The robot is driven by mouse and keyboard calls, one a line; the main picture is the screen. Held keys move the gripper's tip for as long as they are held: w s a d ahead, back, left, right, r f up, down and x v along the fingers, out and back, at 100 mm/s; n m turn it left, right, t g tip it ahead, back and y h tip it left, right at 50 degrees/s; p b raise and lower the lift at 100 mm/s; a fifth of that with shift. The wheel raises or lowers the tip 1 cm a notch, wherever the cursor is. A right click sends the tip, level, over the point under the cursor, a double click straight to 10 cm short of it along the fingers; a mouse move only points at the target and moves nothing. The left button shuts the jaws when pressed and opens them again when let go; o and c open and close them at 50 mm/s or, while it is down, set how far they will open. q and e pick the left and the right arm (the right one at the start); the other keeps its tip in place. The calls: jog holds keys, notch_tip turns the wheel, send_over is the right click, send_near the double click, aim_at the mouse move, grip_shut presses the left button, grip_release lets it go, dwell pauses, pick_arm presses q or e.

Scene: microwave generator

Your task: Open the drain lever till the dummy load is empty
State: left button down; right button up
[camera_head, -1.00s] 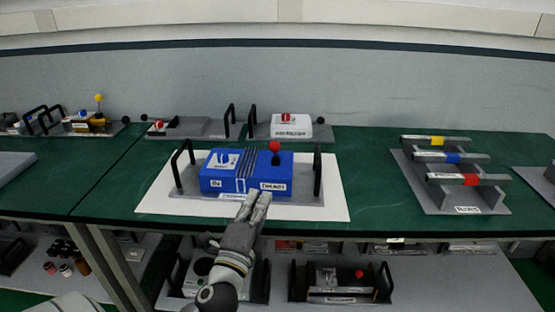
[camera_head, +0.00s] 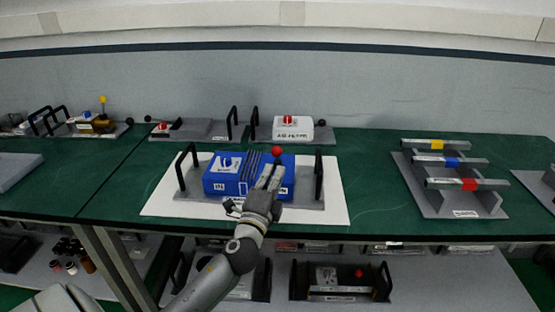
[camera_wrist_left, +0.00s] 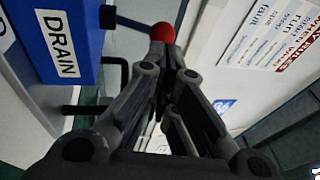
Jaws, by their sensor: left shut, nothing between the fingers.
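The blue dummy load box (camera_head: 218,185) sits on a grey base with black handles, on a white sheet. The drain lever's red ball knob (camera_head: 277,151) stands up at its right half. In the left wrist view the red knob (camera_wrist_left: 162,32) is just beyond my fingertips, and the blue box (camera_wrist_left: 75,15) is at the left with a DRAIN label (camera_wrist_left: 58,43). My left gripper (camera_head: 270,177) is shut and empty, in front of the lever and below its knob in the head view. It hides part of the box front. I cannot tell if it touches the lever.
A grey rack with coloured bars (camera_head: 457,185) stands to the right. A white unit with a red knob (camera_head: 291,127) and other devices stand behind. Bare green table (camera_head: 370,170) lies between the sheet and the rack. A lower shelf holds more devices.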

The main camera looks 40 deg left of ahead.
aim_at(281, 154)
pick_arm(q)
jog(key=shift+p+x, duration=0.4)
jog(key=shift+x, duration=1.65)
pick_arm(e)
jog(key=shift+r, duration=0.6)
